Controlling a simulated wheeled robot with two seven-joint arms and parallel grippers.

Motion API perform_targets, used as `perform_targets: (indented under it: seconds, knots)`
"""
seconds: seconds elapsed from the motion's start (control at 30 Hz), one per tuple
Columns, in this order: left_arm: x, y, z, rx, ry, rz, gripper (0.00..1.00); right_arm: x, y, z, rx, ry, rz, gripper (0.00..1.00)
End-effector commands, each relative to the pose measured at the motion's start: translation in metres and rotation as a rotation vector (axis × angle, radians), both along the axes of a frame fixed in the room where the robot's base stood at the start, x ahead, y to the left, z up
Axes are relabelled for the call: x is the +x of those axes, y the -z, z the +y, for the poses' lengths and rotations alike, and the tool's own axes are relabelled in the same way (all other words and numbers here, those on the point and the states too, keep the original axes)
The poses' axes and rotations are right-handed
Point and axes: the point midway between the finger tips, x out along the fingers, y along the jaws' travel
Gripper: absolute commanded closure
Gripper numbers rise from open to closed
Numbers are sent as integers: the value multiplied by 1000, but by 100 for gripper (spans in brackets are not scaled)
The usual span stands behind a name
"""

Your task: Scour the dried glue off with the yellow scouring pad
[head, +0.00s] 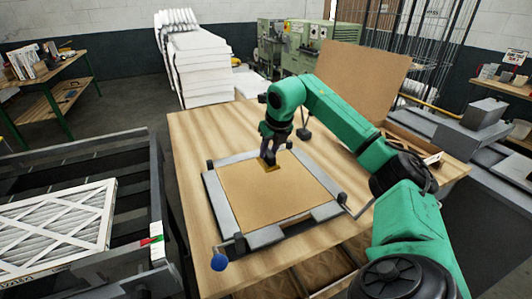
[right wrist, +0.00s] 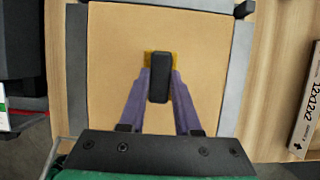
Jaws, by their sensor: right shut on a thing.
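The yellow scouring pad (head: 272,168) lies at the far part of a flat brown panel (head: 280,197). My right gripper (head: 268,157) points down at it. In the right wrist view its purple fingers (right wrist: 159,88) are closed on a dark block-like grip (right wrist: 159,75), and the yellow edges of the pad (right wrist: 148,57) show around that grip. The pad appears to touch the panel. No dried glue can be made out on the visible panel; the spot beneath the pad is hidden. My left gripper is out of view.
A grey frame (head: 222,206) with dark corner blocks surrounds the panel on the wooden table (head: 195,135). A pleated filter (head: 60,228) lies on a dark rack at left. A brown board (head: 362,80) stands behind.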

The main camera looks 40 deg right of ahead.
Motion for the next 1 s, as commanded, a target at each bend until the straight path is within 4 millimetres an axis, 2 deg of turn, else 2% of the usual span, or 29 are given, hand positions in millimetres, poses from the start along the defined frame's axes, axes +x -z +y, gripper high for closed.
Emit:
perform_targets:
  seconds: [0.03, 0.23, 1.0]
  knots:
    - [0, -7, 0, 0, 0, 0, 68, -1, -9, -2, 0, 1, 0, 100]
    - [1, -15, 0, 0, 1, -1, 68, -4, -20, -5, 0, -1, 0, 100]
    - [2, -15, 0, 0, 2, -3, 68, -4, -20, -5, 0, -2, -1, 100]
